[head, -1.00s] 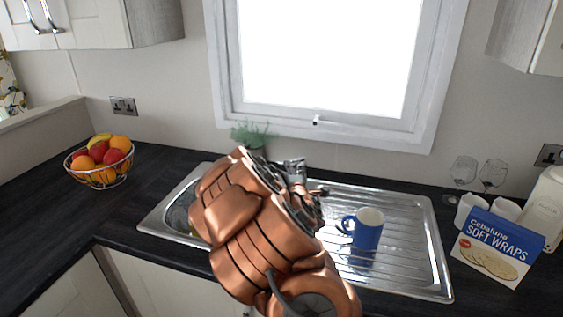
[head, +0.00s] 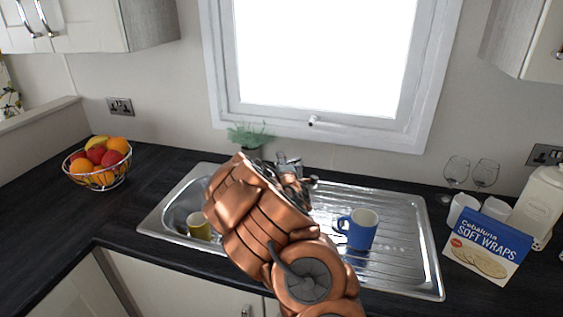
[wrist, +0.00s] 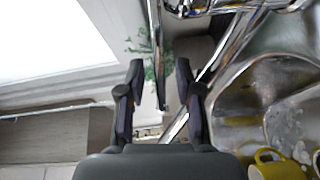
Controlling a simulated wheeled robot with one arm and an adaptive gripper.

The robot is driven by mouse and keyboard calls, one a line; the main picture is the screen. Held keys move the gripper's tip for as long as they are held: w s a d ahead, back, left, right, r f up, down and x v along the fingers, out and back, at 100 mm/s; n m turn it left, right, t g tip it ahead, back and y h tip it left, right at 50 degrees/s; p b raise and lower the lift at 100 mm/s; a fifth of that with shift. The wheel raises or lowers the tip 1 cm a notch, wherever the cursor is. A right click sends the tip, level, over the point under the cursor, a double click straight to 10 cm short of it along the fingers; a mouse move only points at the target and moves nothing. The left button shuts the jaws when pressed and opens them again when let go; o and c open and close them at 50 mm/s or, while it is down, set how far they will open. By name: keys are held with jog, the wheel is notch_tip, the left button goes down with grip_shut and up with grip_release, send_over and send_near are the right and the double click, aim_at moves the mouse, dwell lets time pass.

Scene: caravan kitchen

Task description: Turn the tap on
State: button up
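The chrome tap (head: 288,166) stands behind the sink, mostly hidden by my arm in the head view. In the wrist view, the tap's body (wrist: 205,8) is at the top, and a shiny spout-like bar slants down from it. A thin chrome lever (wrist: 153,35) comes down from the top, and its lower end shows between my fingers. My gripper (wrist: 160,69) is open, with one finger on each side of the lever and gaps visible. I cannot tell whether a finger touches it. My arm hides the fingers in the head view.
The steel sink (head: 172,215) holds a yellow mug (head: 199,226), also in the wrist view (wrist: 275,168). A blue mug (head: 357,229) stands on the drainer. A small plant (head: 248,135) is behind the sink. A fruit bowl (head: 99,164) and wraps box (head: 487,247) stand farther off.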

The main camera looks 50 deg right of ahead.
grip_shut()
dwell(0.7)
